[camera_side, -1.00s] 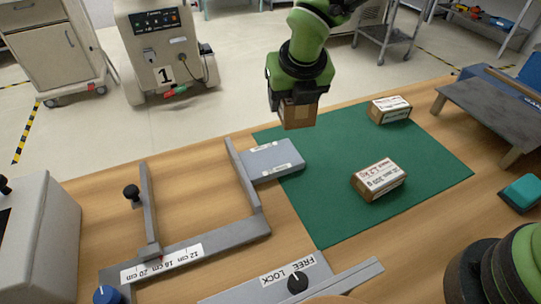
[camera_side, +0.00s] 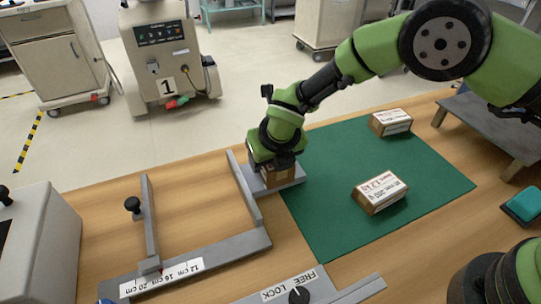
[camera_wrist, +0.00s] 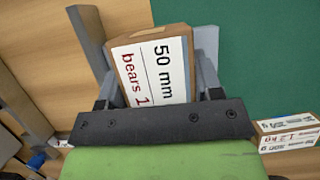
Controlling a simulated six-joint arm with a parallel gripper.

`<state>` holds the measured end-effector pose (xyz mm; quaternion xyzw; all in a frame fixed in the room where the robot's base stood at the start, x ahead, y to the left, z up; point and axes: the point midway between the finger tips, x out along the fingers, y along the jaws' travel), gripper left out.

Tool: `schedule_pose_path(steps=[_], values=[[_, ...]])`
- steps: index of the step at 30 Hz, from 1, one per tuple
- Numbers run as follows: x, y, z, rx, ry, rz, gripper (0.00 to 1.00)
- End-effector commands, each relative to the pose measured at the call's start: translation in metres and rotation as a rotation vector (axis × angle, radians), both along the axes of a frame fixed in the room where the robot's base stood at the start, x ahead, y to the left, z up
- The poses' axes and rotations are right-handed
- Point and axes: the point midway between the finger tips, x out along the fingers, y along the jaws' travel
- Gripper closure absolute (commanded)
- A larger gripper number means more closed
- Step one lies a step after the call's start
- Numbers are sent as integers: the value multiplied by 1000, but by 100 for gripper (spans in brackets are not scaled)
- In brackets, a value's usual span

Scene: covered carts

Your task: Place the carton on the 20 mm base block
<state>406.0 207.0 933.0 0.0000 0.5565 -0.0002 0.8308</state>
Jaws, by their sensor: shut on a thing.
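The carton (camera_side: 278,178) is a brown box, held in my gripper (camera_side: 274,164). In the wrist view the carton (camera_wrist: 150,68) shows a white label reading "50 mm" and "bears 1", between my jaws (camera_wrist: 160,94), and looks slightly turned against them. The grey base block (camera_side: 298,180) lies beside the upright bar of the grey frame, at the mat's left edge. The carton is over or on this block and covers most of it; I cannot tell whether they touch. A grey strip shows right of the carton in the wrist view.
Two labelled cartons lie on the green mat (camera_side: 330,225): one near the middle (camera_side: 380,192), one at the back (camera_side: 391,122). A grey frame (camera_side: 225,250) with a centimetre scale stands left of the mat. A "FREE LOCK" panel (camera_side: 290,287) is in front. A grey stand (camera_side: 485,125) is at right.

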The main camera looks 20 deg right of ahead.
Motion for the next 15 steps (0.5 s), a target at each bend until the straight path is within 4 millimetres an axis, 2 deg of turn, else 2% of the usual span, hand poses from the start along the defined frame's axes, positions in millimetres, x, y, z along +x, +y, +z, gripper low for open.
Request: schedule_pose_path(steps=[9,10,13,15], values=[[1,0,-2,1,-2,0,81],[0,0,-3,0,0,0,38],[0,0,-2,0,0,0,15],[0,0,-2,0,0,0,15]])
